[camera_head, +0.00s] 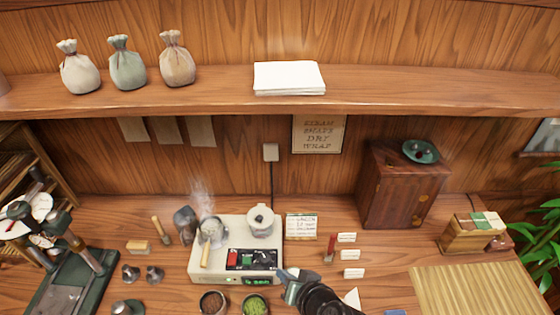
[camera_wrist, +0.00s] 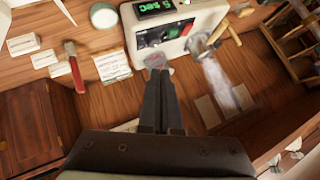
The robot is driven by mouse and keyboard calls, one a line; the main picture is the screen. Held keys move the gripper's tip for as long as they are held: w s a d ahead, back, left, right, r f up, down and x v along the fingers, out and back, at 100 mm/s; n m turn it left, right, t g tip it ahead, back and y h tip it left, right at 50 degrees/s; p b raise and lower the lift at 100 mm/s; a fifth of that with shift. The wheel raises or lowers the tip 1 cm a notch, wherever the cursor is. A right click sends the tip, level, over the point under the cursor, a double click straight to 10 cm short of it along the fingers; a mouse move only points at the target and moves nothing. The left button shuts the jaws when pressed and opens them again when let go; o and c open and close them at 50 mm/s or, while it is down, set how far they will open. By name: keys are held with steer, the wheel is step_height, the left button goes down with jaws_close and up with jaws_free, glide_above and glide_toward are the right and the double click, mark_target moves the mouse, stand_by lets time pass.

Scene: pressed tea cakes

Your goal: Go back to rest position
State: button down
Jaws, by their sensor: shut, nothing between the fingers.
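My gripper (camera_head: 287,277) is at the front right corner of the cream steamer unit (camera_head: 203,269) in the head view. In the wrist view my gripper (camera_wrist: 160,75) has its two dark fingers together, with nothing between them. The fingertips show close to the side of the steamer unit (camera_wrist: 215,12); I cannot tell whether they touch it. A display on the unit shows green characters, and steam rises at its left end in the head view.
Bowls of dark (camera_head: 212,302) and green leaves (camera_head: 255,304) stand in front of the unit. A red-handled tool (camera_head: 330,247) and small white cards lie to the right. A wooden cabinet (camera_head: 398,187) stands at the back right, near a bamboo mat (camera_head: 470,292). A shelf with cloth bags (camera_head: 128,64) runs above.

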steer(key=w+r+n+t+h+b, duration=0.1)
steer(key=w+r+t, duration=0.3)
steer(key=r, duration=0.7)
steer(key=w+r+t+h+b, duration=0.15)
steer(key=w+r, duration=0.35)
steer(key=r, duration=0.5)
steer(key=s+r+t+b, duration=0.3)
steer(key=r+t, duration=0.4)
steer(key=r, duration=1.2)
steer(key=s+a+r+t+h+b, duration=0.1)
steer(key=s+r+t, duration=0.5)
steer(key=s+r, duration=0.8)
step_height(320, 180, up, 3)
steer(key=shift+s+a+f+h+b, duration=0.2)
steer(key=shift+a+h+b, duration=0.15)
steer(key=shift+h, duration=0.3)
